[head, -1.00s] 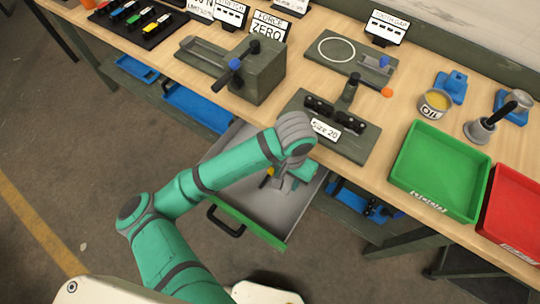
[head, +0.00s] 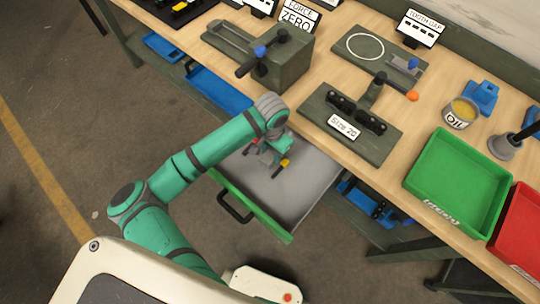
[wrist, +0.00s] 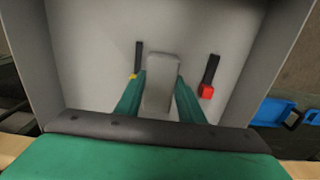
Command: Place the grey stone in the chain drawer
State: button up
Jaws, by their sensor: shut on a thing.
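My gripper (head: 268,152) is over the left part of the open drawer (head: 305,185), which has a green front and a black handle. In the wrist view my green fingers are shut on the grey stone (wrist: 162,82), a pale, upright block between the fingertips. The drawer's grey floor lies below it. I cannot tell whether the stone touches the floor. In the head view the stone is hard to make out against the gripper.
In the drawer lie a black piece with a yellow end (head: 285,162) and one with a red end (wrist: 206,91), on either side of my gripper. The bench above carries a Size 20 fixture (head: 350,125), a green tray (head: 455,205) and a vise (head: 280,60).

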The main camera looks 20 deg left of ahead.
aim_at(270, 157)
jog(key=shift+w+a+f, duration=0.1)
jog(key=shift+a+f, duration=0.15)
jog(key=shift+f, duration=0.05)
jog(key=shift+w+a+f, duration=0.1)
jog(key=shift+f, duration=1.55)
jog(key=shift+f, duration=0.1)
jog(key=o, duration=0.8)
notch_tip(270, 157, up, 12)
jog(key=shift+r, duration=0.1)
